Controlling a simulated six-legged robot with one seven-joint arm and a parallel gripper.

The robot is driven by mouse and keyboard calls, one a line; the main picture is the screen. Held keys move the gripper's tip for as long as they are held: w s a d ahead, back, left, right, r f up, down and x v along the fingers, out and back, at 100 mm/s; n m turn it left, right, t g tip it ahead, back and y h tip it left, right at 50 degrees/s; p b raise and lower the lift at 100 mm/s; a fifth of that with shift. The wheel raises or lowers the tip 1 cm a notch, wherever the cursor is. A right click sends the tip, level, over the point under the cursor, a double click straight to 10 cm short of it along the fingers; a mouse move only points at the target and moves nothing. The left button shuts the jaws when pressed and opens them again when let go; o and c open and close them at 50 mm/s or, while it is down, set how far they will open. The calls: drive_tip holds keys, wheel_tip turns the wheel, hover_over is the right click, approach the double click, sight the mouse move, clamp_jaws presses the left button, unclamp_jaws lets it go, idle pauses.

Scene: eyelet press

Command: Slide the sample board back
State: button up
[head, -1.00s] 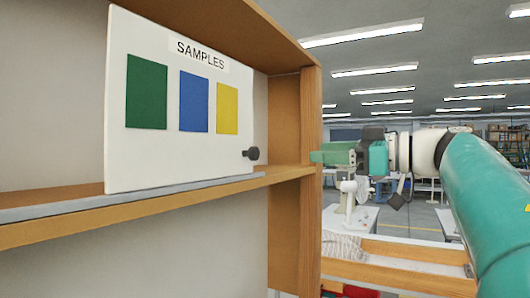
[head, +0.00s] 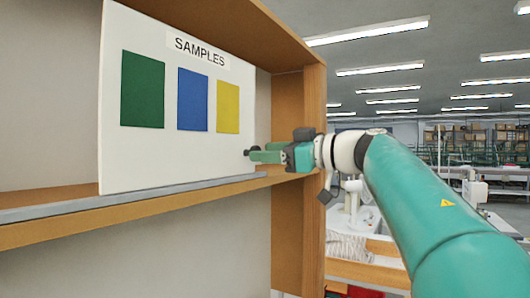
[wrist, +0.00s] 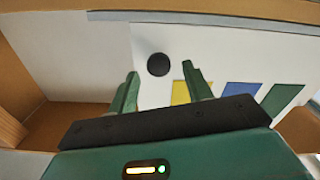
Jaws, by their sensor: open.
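The white sample board (head: 195,163) stands upright on a grey rail on the wooden shelf, with a SAMPLES label and green, blue and yellow swatches. A dark round knob (wrist: 158,64) is on its face, near the edge by the yellow swatch. My gripper (head: 250,155) is at the board's right end in the head view, where it hides most of the knob. In the wrist view my gripper (wrist: 164,85) has its two green fingers spread apart and empty. The knob lies beyond the fingertips, roughly in line with the gap between them; I cannot tell the exact distance.
The grey rail (head: 60,209) runs along the front of the shelf (head: 100,224). A wooden upright (head: 314,100) closes the shelf on the right, close to my gripper. Tables and machines stand in the room beyond.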

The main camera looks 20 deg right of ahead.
drive_tip(key=shift+x, duration=0.8)
clamp_jaws()
